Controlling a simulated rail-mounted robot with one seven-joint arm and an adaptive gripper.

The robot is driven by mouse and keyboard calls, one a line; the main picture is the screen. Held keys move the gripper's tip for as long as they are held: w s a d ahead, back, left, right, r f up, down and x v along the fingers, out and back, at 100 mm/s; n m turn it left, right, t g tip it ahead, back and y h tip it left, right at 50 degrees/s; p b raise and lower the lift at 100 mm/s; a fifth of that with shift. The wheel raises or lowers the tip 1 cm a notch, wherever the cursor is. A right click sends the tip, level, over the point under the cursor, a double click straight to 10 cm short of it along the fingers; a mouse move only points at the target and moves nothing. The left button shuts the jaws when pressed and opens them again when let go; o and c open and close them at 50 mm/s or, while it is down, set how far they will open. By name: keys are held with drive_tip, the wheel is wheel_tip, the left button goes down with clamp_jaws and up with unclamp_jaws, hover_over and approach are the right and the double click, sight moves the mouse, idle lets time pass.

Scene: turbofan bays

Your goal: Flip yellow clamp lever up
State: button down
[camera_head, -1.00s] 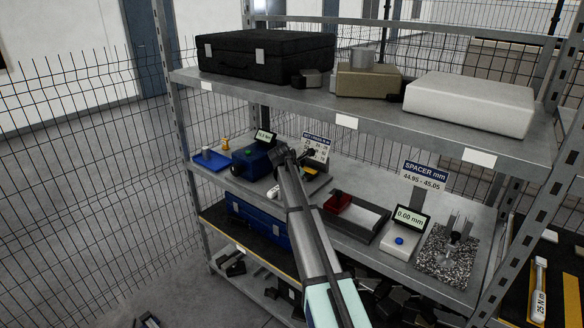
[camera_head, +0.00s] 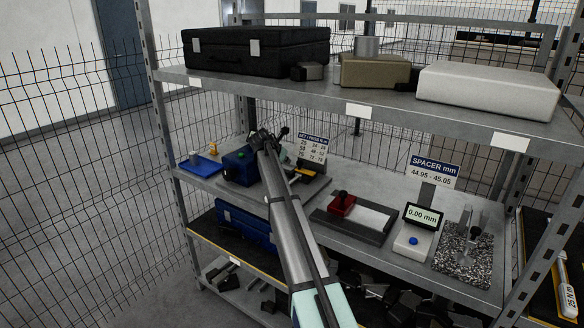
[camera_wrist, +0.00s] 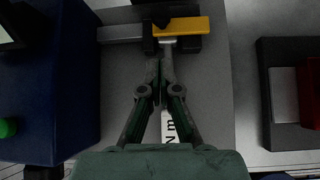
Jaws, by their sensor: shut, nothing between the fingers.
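The yellow clamp lever (camera_wrist: 183,27) lies flat at the top of the wrist view, joined to a grey bar (camera_wrist: 122,33) with dark blocks beside it. In the head view, a small part of the yellow lever (camera_head: 304,172) shows on the middle shelf behind my arm. My gripper (camera_wrist: 160,60) is shut and empty. Its fingertips are just below the lever's left end in the wrist view, close to a dark block; I cannot tell whether they touch. In the head view my gripper (camera_head: 262,139) is small and dark, and its fingers are hard to make out.
A blue box (camera_wrist: 45,95) with a green button stands left of my gripper. A dark tray with a red block (camera_wrist: 309,92) is to the right. The upper shelf (camera_head: 300,104) spans above, and a number sign (camera_head: 312,147) stands behind the clamp.

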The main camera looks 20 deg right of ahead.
sight(297, 170)
drive_tip(key=p+x, duration=0.3)
drive_tip(key=x, duration=0.7)
drive_tip(key=shift+a+r, duration=0.15)
drive_tip(key=shift+a, duration=0.1)
